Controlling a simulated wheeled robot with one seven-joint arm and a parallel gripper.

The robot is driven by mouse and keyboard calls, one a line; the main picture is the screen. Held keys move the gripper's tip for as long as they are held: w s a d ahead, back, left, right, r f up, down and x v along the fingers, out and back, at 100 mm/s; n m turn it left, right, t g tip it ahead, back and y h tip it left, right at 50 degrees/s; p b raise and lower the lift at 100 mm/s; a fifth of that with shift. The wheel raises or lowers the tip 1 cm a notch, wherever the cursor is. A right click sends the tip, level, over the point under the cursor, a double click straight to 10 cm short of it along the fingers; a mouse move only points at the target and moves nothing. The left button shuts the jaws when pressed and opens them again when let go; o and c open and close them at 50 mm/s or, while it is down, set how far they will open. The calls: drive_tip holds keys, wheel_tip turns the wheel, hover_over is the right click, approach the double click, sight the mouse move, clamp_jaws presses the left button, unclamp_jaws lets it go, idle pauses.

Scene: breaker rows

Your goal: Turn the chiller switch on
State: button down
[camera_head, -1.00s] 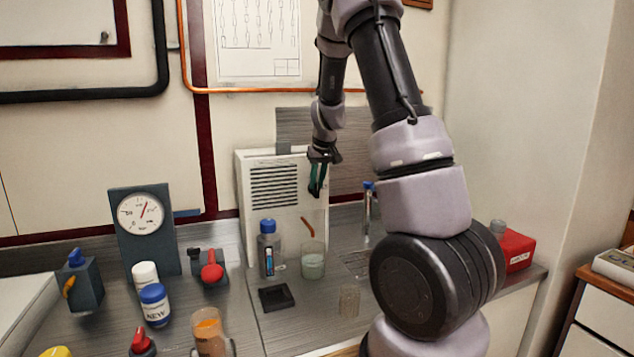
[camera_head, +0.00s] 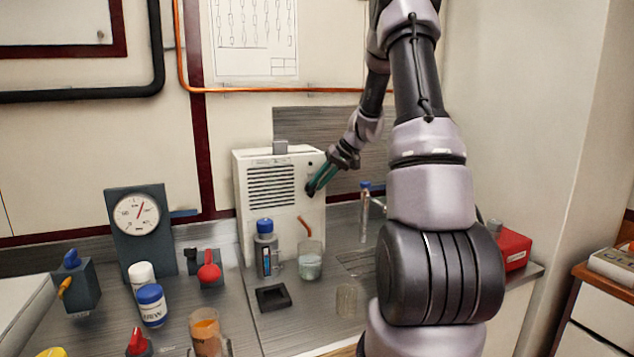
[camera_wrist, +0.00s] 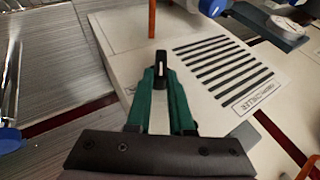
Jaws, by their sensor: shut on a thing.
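The chiller (camera_head: 271,222) is a white box with dark vent slots, standing against the wall at the back of the counter. In the wrist view its front panel (camera_wrist: 130,42) carries a printed label. A small black switch (camera_wrist: 161,60) on this panel lies between my teal fingertips. My gripper (camera_head: 312,190) is at the upper right of the chiller's front, slanting down to the left. In the wrist view my gripper (camera_wrist: 160,82) is shut on the switch. The fingers hide part of the switch, and I cannot tell its on or off position.
A blue-capped bottle (camera_head: 266,252) and a glass beaker (camera_head: 310,264) stand in front of the chiller. A black tray (camera_head: 273,298) lies nearer. A gauge panel (camera_head: 138,240) stands left. A blue-capped tube (camera_head: 364,215) and a red box (camera_head: 513,249) are right.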

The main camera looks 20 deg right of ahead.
sight(324, 189)
drive_tip(key=y, duration=0.1)
drive_tip(key=d+y, duration=0.1)
drive_tip(key=y, duration=0.1)
drive_tip(key=shift+f+m+t, duration=0.3)
drive_tip(key=shift+f+m, duration=0.1)
drive_tip(key=y, duration=0.2)
drive_tip(key=f+m+t+y, duration=0.1)
drive_tip(key=y, duration=0.1)
drive_tip(key=f+m+y, duration=0.1)
drive_tip(key=y, duration=0.2)
drive_tip(key=shift+d+t, duration=0.3)
drive_tip(key=shift+d, duration=0.05)
drive_tip(key=shift+y, duration=0.3)
drive_tip(key=c, duration=0.8)
unclamp_jaws()
drive_tip(key=shift+f, duration=0.1)
drive_tip(key=v, duration=1)
drive_tip(key=shift+d, duration=0.35)
drive_tip(key=shift+s, duration=0.15)
